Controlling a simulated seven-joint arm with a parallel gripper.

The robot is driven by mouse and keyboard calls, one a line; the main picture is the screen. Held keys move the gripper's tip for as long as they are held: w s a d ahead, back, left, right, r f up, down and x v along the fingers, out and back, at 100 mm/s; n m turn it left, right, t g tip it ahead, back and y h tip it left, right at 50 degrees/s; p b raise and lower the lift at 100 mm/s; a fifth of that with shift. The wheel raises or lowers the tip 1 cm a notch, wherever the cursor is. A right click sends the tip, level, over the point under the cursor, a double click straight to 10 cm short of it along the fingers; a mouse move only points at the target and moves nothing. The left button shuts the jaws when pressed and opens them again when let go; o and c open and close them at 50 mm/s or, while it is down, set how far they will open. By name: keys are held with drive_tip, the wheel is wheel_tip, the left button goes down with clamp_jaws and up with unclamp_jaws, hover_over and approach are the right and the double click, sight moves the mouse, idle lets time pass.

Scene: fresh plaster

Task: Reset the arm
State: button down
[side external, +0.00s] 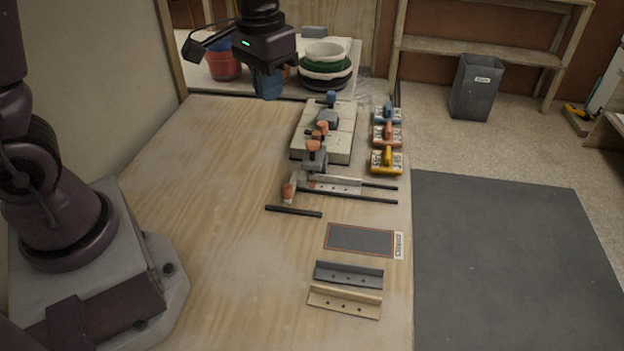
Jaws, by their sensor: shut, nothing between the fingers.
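My gripper (267,64) hangs at the top of the side external view, above the far end of the wooden worktable (200,220). Its dark housing shows a small green light, and a dark camera-like part sticks out to its left. The fingers are hard to make out against the dark blue shape below; they are shut, with nothing held. My gripper is clear of the tools on the table.
Dark bars, a framed grey pad (360,239) and angle strips (345,301) lie nearer. Stacked bowls (325,65) stand behind. The table's left middle is clear.

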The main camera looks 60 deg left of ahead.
drive_tip(key=s+d+r+t, duration=0.1)
drive_tip(key=s+r+t, duration=0.1)
drive_tip(key=s+r, duration=0.2)
drive_tip(key=s+d+r+m+t, duration=0.1)
drive_tip(key=s+r+t, duration=0.2)
drive_tip(key=s, duration=0.6)
drive_tip(key=shift+v, duration=1.15)
drive_tip(key=shift+w+d+r, duration=0.1)
drive_tip(key=shift+d, duration=0.05)
